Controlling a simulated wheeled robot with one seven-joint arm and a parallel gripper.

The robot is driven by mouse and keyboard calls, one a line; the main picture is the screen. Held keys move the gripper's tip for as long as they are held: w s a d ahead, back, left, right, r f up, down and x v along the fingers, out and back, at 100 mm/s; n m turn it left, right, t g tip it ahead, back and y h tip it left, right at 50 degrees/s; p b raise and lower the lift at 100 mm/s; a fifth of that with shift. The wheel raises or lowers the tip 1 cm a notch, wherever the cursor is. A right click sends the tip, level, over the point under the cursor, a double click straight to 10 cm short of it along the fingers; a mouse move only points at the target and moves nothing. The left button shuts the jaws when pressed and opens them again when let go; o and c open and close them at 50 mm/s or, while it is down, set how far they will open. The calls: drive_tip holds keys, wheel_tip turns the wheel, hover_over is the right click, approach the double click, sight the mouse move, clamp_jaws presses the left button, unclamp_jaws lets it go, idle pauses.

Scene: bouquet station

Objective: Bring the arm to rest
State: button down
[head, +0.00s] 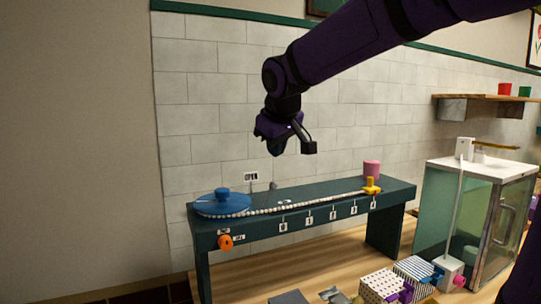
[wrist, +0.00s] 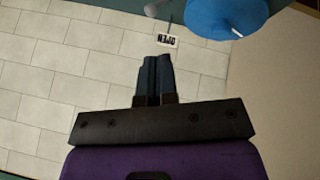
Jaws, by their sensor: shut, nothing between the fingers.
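My gripper (head: 277,145) hangs in the air in front of the tiled wall, above the green bench, and touches nothing. In the wrist view my gripper (wrist: 157,62) has its two dark fingers pressed together with nothing between them. My purple arm (head: 345,45) reaches in from the upper right of the head view.
Below stands a green bench (head: 300,228) with a blue round lid (head: 222,204), an orange knob (head: 225,242), a yellow slider (head: 371,187) and a pink cup (head: 371,169). A glass cabinet (head: 445,210) stands right. Patterned boxes (head: 380,285) lie in front. The air around my gripper is clear.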

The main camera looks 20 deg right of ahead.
idle(0.5)
drive_tip(key=s+d+f+m, duration=0.1)
drive_tip(key=s+f, duration=0.3)
drive_tip(key=s, duration=0.9)
drive_tip(key=s+d+f+m+g+y, duration=0.1)
drive_tip(key=s+f, duration=0.4)
drive_tip(key=s, duration=0.8)
drive_tip(key=shift+m+y, duration=0.3)
drive_tip(key=shift+m, duration=0.5)
